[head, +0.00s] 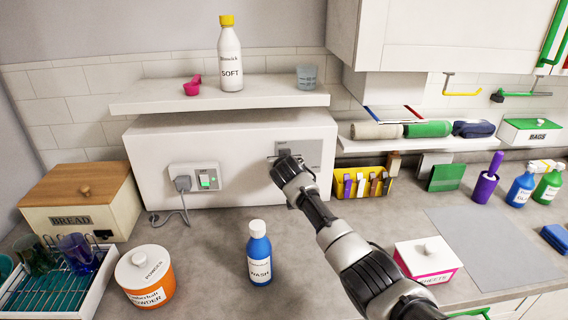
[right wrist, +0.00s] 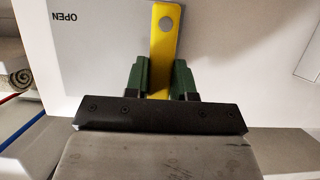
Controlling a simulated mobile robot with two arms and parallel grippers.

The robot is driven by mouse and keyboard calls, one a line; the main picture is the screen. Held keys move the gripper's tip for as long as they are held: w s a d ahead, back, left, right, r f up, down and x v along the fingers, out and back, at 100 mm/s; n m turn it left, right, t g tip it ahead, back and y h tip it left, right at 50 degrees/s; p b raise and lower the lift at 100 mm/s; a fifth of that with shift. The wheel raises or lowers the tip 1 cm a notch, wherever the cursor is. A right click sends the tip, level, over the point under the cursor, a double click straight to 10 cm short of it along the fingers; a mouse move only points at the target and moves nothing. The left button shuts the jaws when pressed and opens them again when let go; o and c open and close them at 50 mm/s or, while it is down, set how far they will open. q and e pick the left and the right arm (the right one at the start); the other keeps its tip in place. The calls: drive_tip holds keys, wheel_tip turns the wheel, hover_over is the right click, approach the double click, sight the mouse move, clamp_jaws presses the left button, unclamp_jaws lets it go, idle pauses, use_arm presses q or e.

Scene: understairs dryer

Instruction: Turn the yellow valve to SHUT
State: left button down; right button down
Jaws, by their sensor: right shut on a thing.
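The yellow valve lever (right wrist: 165,45) shows in the right wrist view, a flat bar with a round hole. It lies over a grey plate (right wrist: 95,45) that carries the word OPEN, upside down in this view. My right gripper (right wrist: 159,80) is shut on the lever, with one green finger on each side of it. In the head view my right gripper (head: 284,160) is at the grey plate (head: 318,152) on the front of the white boxed-in section and hides the lever. No SHUT marking can be read. My left gripper is not in view.
A socket with a plug and cord (head: 195,180) is left of the plate. A white shelf (head: 150,102) above holds a SOFT bottle (head: 230,60), a pink scoop and a cup. A blue WASH bottle (head: 259,255) and orange powder tub (head: 147,275) stand on the counter.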

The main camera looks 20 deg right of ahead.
drive_tip(key=shift+f, duration=0.1)
drive_tip(key=c, duration=0.9)
unclamp_jaws()
drive_tip(key=shift+c, duration=0.2)
drive_tip(key=b+v, duration=0.1)
drive_tip(key=v, duration=0.9)
drive_tip(key=shift+s+r, duration=0.25)
drive_tip(key=shift+s, duration=0.05)
drive_tip(key=shift+a+f, duration=0.1)
drive_tip(key=shift+a, duration=0.05)
